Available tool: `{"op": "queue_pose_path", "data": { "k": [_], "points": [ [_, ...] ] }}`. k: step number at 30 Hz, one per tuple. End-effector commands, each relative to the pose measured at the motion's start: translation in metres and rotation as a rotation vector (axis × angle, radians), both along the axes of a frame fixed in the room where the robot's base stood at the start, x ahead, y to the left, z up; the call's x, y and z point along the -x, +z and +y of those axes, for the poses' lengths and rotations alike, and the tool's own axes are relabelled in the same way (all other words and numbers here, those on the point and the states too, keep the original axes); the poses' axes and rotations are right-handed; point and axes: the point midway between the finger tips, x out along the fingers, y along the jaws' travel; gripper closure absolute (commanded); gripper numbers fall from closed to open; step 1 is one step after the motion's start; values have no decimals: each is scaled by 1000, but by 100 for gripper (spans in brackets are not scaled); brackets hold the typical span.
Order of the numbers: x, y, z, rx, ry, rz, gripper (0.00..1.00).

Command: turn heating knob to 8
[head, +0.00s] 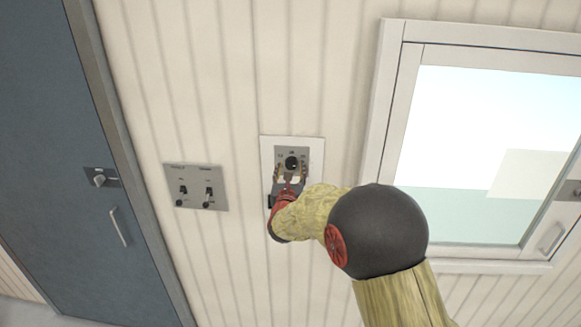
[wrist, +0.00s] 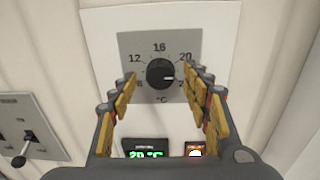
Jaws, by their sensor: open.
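The black heating knob (wrist: 160,73) sits on a grey plate on a white wall panel; it also shows in the head view (head: 292,162). Its scale reads 12, 16 and 20 around the top, with lower marks partly hidden on each side. A white pointer line points right, a little below the 20. My gripper (wrist: 161,84) is open, with its yellow-padded fingers spread to the left and right of the knob, apparently apart from it. In the head view my gripper (head: 289,177) is at the panel just below the knob.
A green digital display (wrist: 146,155) and an orange-lit display (wrist: 195,149) lie below the knob. A grey switch plate (head: 195,187) with two levers is to the left. A blue door (head: 65,150) stands farther left, and a window (head: 490,150) to the right.

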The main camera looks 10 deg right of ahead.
Motion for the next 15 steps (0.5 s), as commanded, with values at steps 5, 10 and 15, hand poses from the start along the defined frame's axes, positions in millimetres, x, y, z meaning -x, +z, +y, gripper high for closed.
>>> {"op": "queue_pose_path", "data": {
  "k": [5,10,15],
  "points": [
    [-11,0,-3,1,0,0,52],
    [-13,-1,-3,1,1,0,52],
    [-13,-1,-3,1,1,0,53]
  ]
}}
